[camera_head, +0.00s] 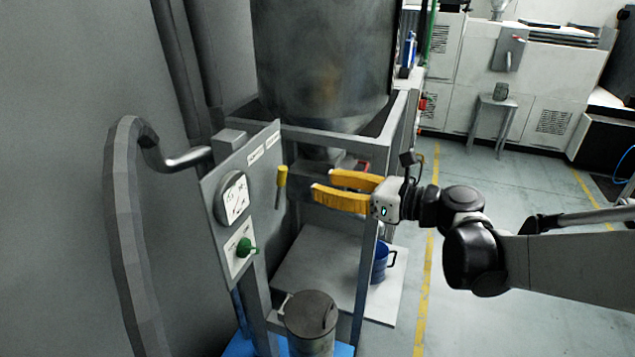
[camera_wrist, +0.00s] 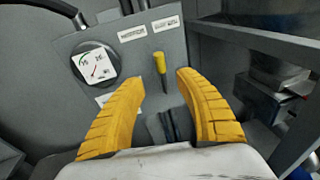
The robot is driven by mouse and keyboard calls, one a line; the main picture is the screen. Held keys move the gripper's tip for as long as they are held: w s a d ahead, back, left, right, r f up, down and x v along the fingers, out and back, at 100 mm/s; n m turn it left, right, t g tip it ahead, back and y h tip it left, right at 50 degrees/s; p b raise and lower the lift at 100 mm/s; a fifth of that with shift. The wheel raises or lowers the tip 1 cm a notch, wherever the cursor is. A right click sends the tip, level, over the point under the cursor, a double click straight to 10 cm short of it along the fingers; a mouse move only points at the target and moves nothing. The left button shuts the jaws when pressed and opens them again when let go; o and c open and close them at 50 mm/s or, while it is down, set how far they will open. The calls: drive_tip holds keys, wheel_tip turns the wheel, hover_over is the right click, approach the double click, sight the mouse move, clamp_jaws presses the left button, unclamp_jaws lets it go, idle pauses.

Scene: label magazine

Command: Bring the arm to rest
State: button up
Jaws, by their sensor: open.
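My gripper (camera_head: 322,187) has two yellow fingers and is held out to the left in the head view, in front of the grey control panel (camera_head: 263,193). The fingers also show in the wrist view (camera_wrist: 152,88), spread apart with nothing between them. A yellow-handled lever (camera_head: 281,184) hangs on the panel, handle up. In the wrist view the lever (camera_wrist: 160,66) appears beyond and between the fingertips, apart from them. My arm reaches in from the right edge of the head view, its wrist level with the panel.
The panel carries a round gauge (camera_head: 233,197) and a green knob (camera_head: 245,247). A metal frame (camera_head: 369,283) holds a large drum (camera_head: 325,60). Open floor (camera_head: 470,200) lies to the right.

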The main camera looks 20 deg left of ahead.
drive_tip(key=s+d+f+n+t+h+b, duration=0.1)
drive_tip(key=s+d+f+n+h, duration=0.3)
drive_tip(key=d, duration=0.7)
drive_tip(key=s+d+f+n+h+b, duration=0.2)
drive_tip(key=s+d+f+n+h, duration=0.3)
drive_tip(key=s+d+n, duration=0.4)
drive_tip(key=s+d+f+n+t+h+b, duration=0.1)
drive_tip(key=s+d+f+n+h, duration=0.3)
drive_tip(key=d, duration=0.8)
drive_tip(key=s+n+h, duration=0.2)
drive_tip(key=n+h, duration=0.1)
drive_tip(key=n, duration=0.1)
drive_tip(key=shift+s+d+f+n+t, duration=0.2)
drive_tip(key=shift+d+f+n+t, duration=0.05)
drive_tip(key=shift+d+n+t, duration=0.1)
